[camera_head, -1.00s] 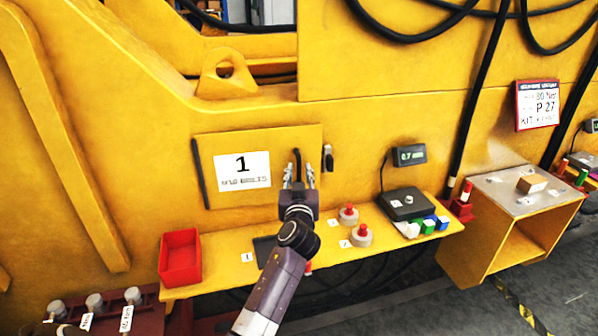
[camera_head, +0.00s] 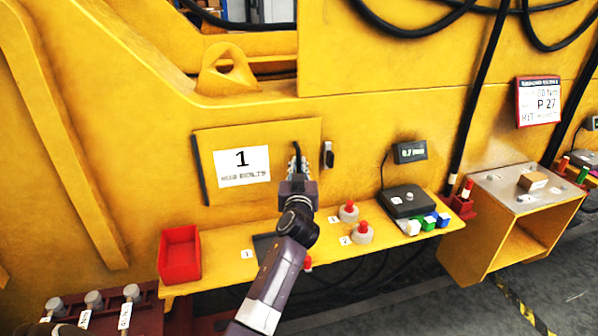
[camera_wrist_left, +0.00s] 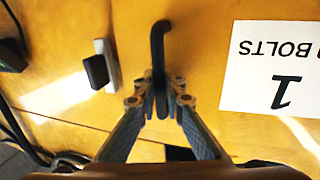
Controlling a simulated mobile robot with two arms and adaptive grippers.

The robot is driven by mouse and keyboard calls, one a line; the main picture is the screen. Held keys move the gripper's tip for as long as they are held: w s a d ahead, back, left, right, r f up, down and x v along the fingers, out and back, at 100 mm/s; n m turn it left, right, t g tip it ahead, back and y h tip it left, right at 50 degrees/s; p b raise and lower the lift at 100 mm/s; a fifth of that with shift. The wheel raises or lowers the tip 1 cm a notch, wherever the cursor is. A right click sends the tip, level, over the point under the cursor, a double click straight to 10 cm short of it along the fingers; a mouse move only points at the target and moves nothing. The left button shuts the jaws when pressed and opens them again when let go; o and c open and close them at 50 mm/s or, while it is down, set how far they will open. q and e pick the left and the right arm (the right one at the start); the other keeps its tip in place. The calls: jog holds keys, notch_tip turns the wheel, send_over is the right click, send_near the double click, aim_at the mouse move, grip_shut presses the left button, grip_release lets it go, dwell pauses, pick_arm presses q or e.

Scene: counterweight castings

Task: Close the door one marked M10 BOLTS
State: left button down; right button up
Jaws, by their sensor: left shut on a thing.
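The yellow door (camera_head: 220,189) carries a white label (camera_head: 242,166) with a large 1 and smaller text; in the left wrist view the label (camera_wrist_left: 272,68) reads upside down as "1" and "BOLTS". A dark bar handle (camera_head: 297,152) stands near the door's right edge, and it also shows in the left wrist view (camera_wrist_left: 158,45). My left gripper (camera_head: 297,172) is shut on this handle, its fingers on both sides of it in the left wrist view (camera_wrist_left: 160,100). The door looks flush or nearly flush with the panel. My right gripper is not in view.
A latch (camera_head: 328,154) sits right of the door. Below, a yellow shelf (camera_head: 215,262) holds a red bin (camera_head: 180,254), two grey weights with red knobs (camera_head: 362,234), a black scale (camera_head: 407,202) and coloured blocks (camera_head: 428,224). A metal-topped stand (camera_head: 490,185) is at right.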

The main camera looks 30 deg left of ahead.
pick_arm(q)
jog(key=shift+w+a+f, duration=0.1)
jog(key=shift+w+a, duration=0.25)
jog(key=shift+w, duration=0.05)
jog(key=shift+r, duration=0.25)
jog(key=c, duration=2)
grip_release()
jog(key=shift+w+f, duration=0.1)
jog(key=shift+f, duration=0.05)
jog(key=shift+c, duration=0.2)
jog(key=v, duration=1.2)
